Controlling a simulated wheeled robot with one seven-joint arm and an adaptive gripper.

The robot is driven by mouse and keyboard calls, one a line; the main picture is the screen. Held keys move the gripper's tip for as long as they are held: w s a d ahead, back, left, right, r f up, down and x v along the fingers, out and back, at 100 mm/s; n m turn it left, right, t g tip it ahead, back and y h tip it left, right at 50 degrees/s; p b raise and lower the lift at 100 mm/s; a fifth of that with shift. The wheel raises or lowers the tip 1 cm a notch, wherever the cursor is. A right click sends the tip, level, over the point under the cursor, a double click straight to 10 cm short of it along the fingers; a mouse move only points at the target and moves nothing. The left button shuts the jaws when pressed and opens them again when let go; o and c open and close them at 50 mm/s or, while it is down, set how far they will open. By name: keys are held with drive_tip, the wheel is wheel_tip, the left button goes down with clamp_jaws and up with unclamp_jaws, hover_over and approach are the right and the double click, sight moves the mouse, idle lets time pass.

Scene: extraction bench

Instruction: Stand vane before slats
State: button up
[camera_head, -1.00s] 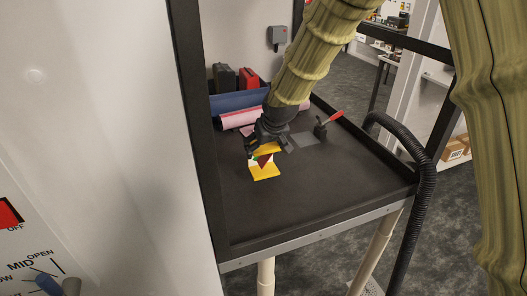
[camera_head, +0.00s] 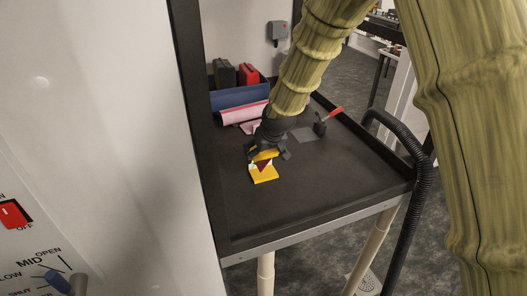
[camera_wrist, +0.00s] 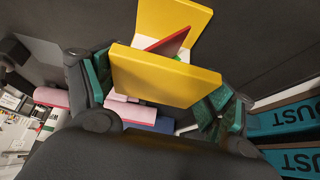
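The vane looks like a yellow piece (camera_head: 264,174) with a flat lower plate and a raised upper plate, standing on the black bench top. A dark red wedge and a white part show between its plates. In the wrist view the near yellow plate (camera_wrist: 165,78) lies between my green-padded fingers, and the red wedge (camera_wrist: 170,42) shows behind it. My gripper (camera_head: 267,153) is over the vane's upper part with its fingers spread on either side. Whether the pads touch the plate is hard to tell. I cannot make out the slats for certain.
Blue (camera_head: 238,97) and pink (camera_head: 244,113) rolls lie at the back, before black and red cases (camera_head: 248,74). A red-handled tool (camera_head: 328,119) stands by a grey patch (camera_head: 302,134). Frame posts and a black hose (camera_head: 425,185) bound the bench. The front right top is clear.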

drive_tip(key=shift+o, duration=1)
drive_tip(key=shift+r, duration=0.1)
drive_tip(key=shift+r, duration=0.15)
drive_tip(key=b+v, duration=0.3)
drive_tip(key=v, duration=0.9)
idle(0.6)
